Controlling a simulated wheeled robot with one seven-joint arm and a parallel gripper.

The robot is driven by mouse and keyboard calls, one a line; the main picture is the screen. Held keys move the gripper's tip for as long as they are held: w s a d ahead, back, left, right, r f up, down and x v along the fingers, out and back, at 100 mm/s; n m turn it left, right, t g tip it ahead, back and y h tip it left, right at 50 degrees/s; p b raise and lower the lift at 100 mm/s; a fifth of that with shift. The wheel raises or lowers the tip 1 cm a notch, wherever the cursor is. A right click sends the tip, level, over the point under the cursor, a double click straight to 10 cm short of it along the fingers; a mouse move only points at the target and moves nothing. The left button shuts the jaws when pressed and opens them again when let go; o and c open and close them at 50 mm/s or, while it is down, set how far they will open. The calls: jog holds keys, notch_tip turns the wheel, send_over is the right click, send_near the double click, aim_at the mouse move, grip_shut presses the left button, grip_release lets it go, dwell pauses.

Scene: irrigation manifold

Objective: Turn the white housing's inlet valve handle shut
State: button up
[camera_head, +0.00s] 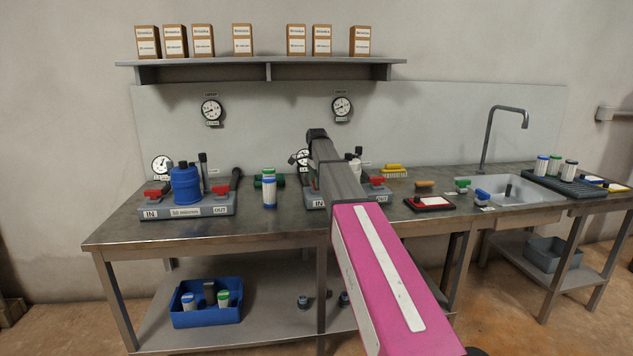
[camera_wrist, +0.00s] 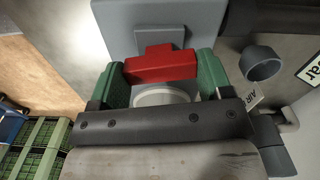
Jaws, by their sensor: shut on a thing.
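The white housing (camera_head: 355,167) stands on a grey manifold base (camera_head: 312,203) mid-bench in the head view, mostly hidden behind my arm. The base carries an IN label at left and an OUT label at right. A red handle (camera_head: 377,183) shows on the OUT side; only a sliver of the inlet side is visible. In the wrist view, a red valve handle (camera_wrist: 160,66) lies between the green-padded fingers of my gripper (camera_wrist: 162,76), which is shut on it. A pale round part (camera_wrist: 160,97) shows below the handle. My fingertips are hidden in the head view.
A blue housing (camera_head: 186,185) with red handles stands on a similar base at left. Upright cartridges (camera_head: 269,193) stand between the two bases. A red-rimmed tray (camera_head: 429,204) lies right of my arm. Gauges (camera_head: 342,106) hang behind. The bench's front left edge is clear.

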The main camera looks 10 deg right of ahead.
jog(key=shift+m, duration=0.8)
jog(key=o, duration=0.9)
notch_tip(320, 180, up, 11)
jog(key=shift+f, duration=0.1)
